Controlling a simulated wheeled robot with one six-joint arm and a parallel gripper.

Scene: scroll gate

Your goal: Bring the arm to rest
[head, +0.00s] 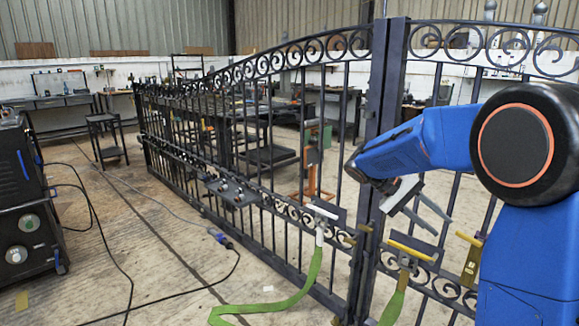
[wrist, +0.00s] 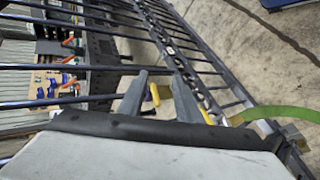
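My blue arm reaches in from the right in the head view, in front of the dark iron scroll gate (head: 388,90). My gripper (head: 443,228) points down and to the right, close to the bars. Its two grey fingers are spread apart, with no object seen held between them. In the wrist view the gripper (wrist: 160,72) also shows its fingers apart. A small yellow piece (wrist: 154,95) appears between them there, seemingly beyond the fingers. In the head view, a yellow-edged tool (head: 411,250) sits on the gate just below the gripper.
A green strap (head: 300,290) hangs to the floor. Black cables (head: 130,270) cross the floor by a dark machine (head: 25,195) at left. Floor left of the gate is mostly open.

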